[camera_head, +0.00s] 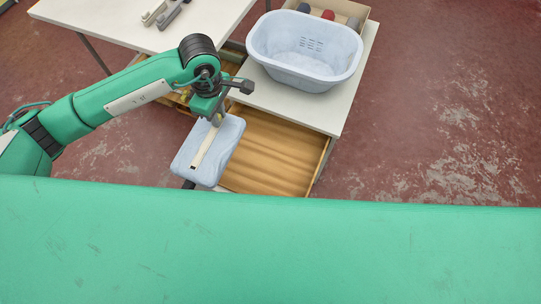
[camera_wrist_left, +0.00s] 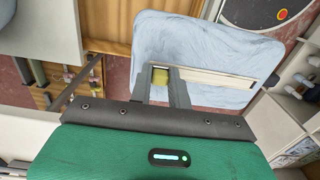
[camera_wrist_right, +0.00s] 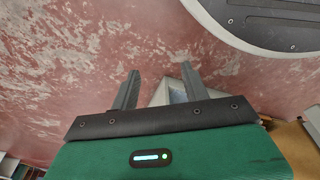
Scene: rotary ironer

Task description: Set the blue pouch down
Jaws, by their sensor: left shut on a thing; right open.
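The blue pouch (camera_head: 226,140) is a pale blue, rounded, soft-looking block with a cream strip along it. My left gripper (camera_head: 216,120) is shut on it at one end of the strip and holds it beside and partly over an open wooden drawer. In the left wrist view the pouch (camera_wrist_left: 200,45) spreads out beyond the fingers (camera_wrist_left: 162,78), with a small yellow piece between them. My right gripper (camera_wrist_right: 158,72) is open and empty over the red floor; it does not show in the head view.
A pale blue basin (camera_head: 305,75) stands on the white cabinet top (camera_head: 350,85). The open wooden drawer (camera_head: 270,155) has clear floor inside. A cardboard box (camera_head: 352,10) with dark and red items is behind the basin. A white table (camera_head: 110,20) holds grey parts (camera_head: 165,12).

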